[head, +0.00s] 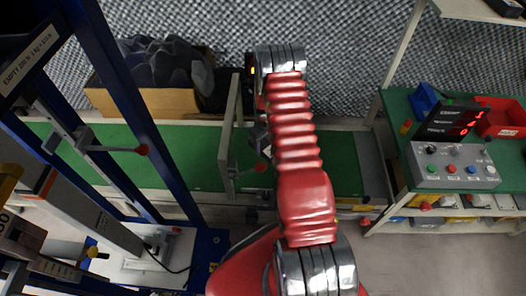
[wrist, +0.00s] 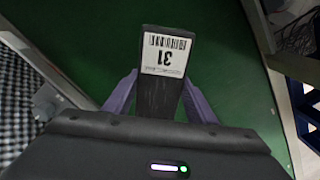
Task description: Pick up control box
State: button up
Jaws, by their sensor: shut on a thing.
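In the wrist view, my gripper (wrist: 160,88) has its two purple fingers on either side of a dark, narrow box (wrist: 170,104) and is shut on it. The box has a white barcode label reading 31, upside down in this view. A green surface lies behind it. I cannot tell whether the box touches that surface, or whether it is the control box. In the head view, my red arm reaches over the green conveyor and mostly hides the gripper and the held box. A grey panel box (head: 455,166) with coloured buttons stands on the right bench.
The green conveyor belt (head: 343,162) runs across the middle. A cardboard box (head: 160,103) with dark foam stands behind it. A blue frame (head: 118,100) rises at the left. The right bench holds a red bin (head: 500,118) and a display (head: 450,122) with red digits.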

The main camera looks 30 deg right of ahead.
aim_at(264, 145)
jog(key=shift+r, duration=1.8)
